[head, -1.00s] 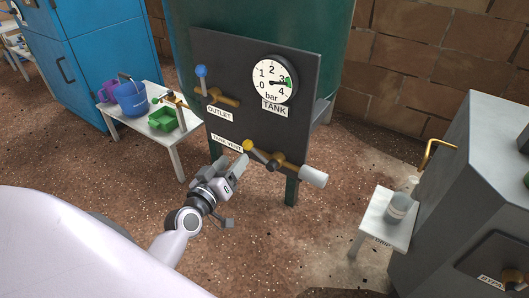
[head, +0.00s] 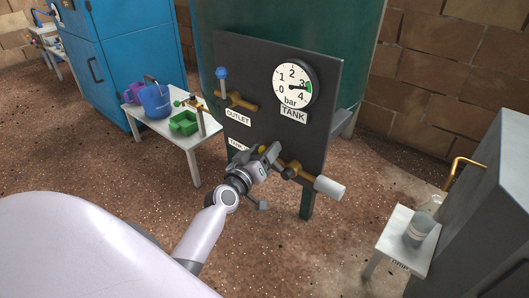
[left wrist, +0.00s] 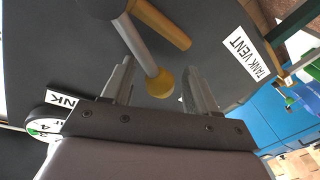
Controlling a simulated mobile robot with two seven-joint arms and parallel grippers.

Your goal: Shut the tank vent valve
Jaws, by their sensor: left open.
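The tank vent valve is low on the dark panel (head: 262,50). Its lever ends in a yellow knob (left wrist: 160,83), and its grey rod (left wrist: 137,45) runs up to a dark hub in the left wrist view. A brass pipe (left wrist: 162,24) lies beside the rod. The TANK VENT label (left wrist: 243,52) is to the right there. My left gripper (head: 270,153) is open at the lever, its fingers on either side of the yellow knob in the left wrist view (left wrist: 158,87). Contact cannot be told. In the head view the gripper hides most of the lever. My right gripper is out of view.
The outlet valve's blue knob (head: 221,73) and the gauge (head: 294,84) are above on the panel. A white pipe end (head: 329,187) sticks out at right. A small table (head: 184,138) stands left, and a drip stand (head: 400,240) with a grey cup (head: 418,229) stands right.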

